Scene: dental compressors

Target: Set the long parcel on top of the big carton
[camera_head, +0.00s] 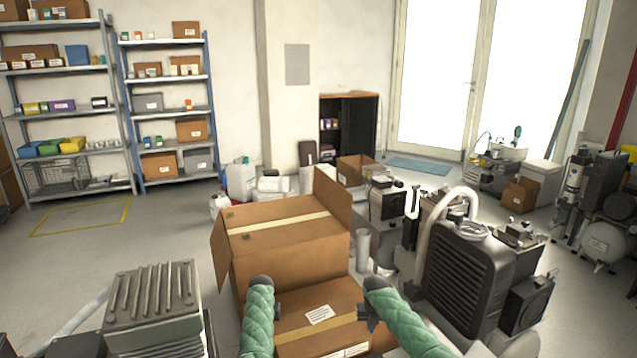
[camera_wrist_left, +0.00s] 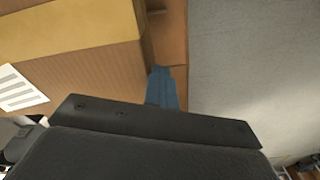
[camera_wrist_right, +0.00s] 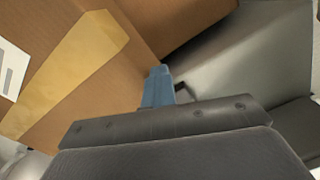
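The long parcel (camera_head: 343,298) is a brown box with tan tape and white labels, low at the front of the head view. The big carton (camera_head: 285,241) stands just behind it, taped along the top, with flaps sticking out at its sides. My left gripper (camera_head: 277,309) is at the parcel's left side and my right gripper (camera_head: 367,317) at its right side. Each wrist view shows blue fingers together beside the parcel, in the left wrist view (camera_wrist_left: 105,82) and the right wrist view (camera_wrist_right: 92,95). Exact contact is unclear. The parcel's underside is hidden.
A ribbed grey machine (camera_head: 152,300) stands at the front left. A black finned compressor (camera_head: 468,275) and other equipment crowd the right. Shelves (camera_head: 165,105) stand at the back left. Open floor (camera_head: 150,235) lies left of the carton.

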